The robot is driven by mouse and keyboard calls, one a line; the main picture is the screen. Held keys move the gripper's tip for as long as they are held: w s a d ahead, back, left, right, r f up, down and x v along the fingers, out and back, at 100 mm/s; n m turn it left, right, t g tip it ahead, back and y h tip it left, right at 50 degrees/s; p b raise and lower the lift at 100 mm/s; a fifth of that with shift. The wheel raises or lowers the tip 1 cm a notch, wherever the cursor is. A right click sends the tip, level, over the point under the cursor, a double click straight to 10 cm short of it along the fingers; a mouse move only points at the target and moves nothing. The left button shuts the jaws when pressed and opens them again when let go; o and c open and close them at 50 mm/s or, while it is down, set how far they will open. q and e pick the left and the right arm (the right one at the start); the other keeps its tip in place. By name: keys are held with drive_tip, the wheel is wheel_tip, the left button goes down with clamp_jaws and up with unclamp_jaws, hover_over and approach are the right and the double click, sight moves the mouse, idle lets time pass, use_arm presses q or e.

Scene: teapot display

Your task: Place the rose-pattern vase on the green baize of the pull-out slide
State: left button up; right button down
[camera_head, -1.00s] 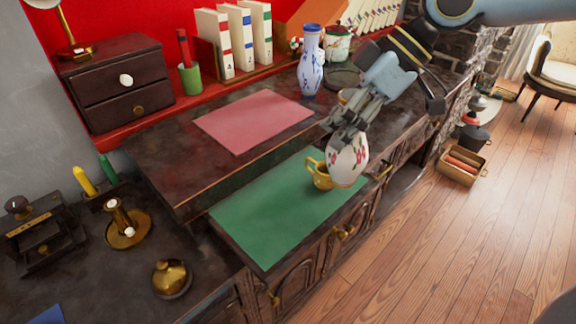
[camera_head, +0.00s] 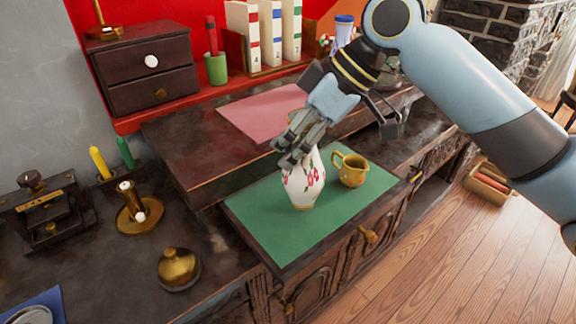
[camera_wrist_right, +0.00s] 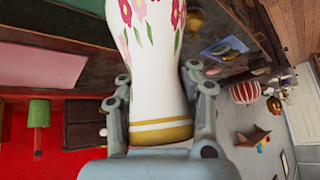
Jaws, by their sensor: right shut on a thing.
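The rose-pattern vase (camera_head: 303,184) is white with pink roses and a gold band. It is over the middle of the green baize (camera_head: 262,221) of the pull-out slide, close to upright. I cannot tell whether its base touches the baize. My right gripper (camera_head: 296,152) is shut on the top part of the vase. In the right wrist view the vase (camera_wrist_right: 155,75) fills the middle, with the fingers on both sides of its gold-banded end. My left gripper is not in view.
A small gold jug (camera_head: 352,172) stands on the baize just right of the vase. A pink sheet (camera_head: 262,115) lies on the higher top behind. A brass candlestick (camera_head: 138,212) and a brass bell-like piece (camera_head: 178,267) stand to the left. The left part of the baize is clear.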

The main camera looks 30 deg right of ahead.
drive_tip(key=shift+f, duration=1.95)
drive_tip(key=shift+f+b, duration=0.1)
drive_tip(key=shift+b, duration=0.2)
drive_tip(key=c, duration=0.7)
unclamp_jaws()
drive_tip(key=p+v, duration=0.3)
drive_tip(key=v, duration=0.9)
